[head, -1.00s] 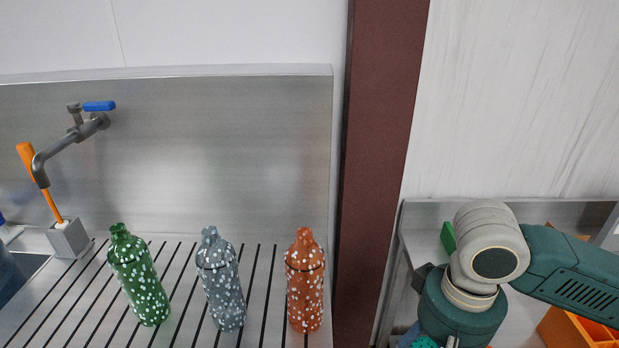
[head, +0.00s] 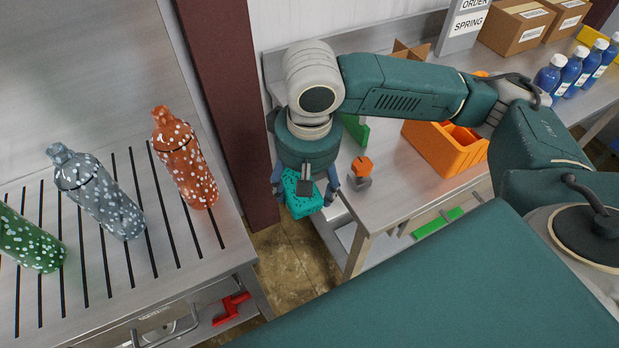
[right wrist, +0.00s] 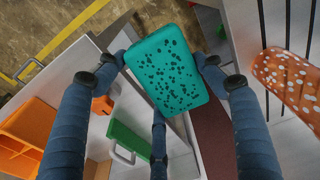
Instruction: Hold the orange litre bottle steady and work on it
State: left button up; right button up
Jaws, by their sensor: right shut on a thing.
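The orange speckled bottle (head: 186,160) stands on the slotted steel drainboard (head: 235,243), at its right side in the head view. Its side also shows at the right edge of the right wrist view (right wrist: 290,80). My right gripper (head: 305,192) is shut on a teal, black-speckled sponge-like block (head: 302,204). In the right wrist view the fingers press the block (right wrist: 170,75) from both sides. The gripper hangs right of the bottle, apart from it, between the drainboard and the workbench. My left gripper is not in view.
A grey bottle (head: 98,195) and a green bottle (head: 28,242) stand left of the orange one. A brown post (head: 222,90) rises behind the gap. The workbench (head: 385,195) holds an orange bin (head: 450,150), cartons (head: 515,25) and blue bottles (head: 570,75). A red item (head: 232,308) lies below the drainboard.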

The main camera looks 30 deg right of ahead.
jog(key=w+a+f+n+t, duration=0.1)
jog(key=w+a+f+t, duration=0.5)
jog(key=w+f+t, duration=0.2)
jog(key=s+a+r+n+t+y, duration=0.3)
jog(key=s+a+r+t, duration=0.3)
jog(key=a, duration=0.4)
jog(key=shift+s+a+r+y, duration=0.25)
jog(key=shift+s+r+y, duration=0.25)
jog(key=shift+y, duration=0.4)
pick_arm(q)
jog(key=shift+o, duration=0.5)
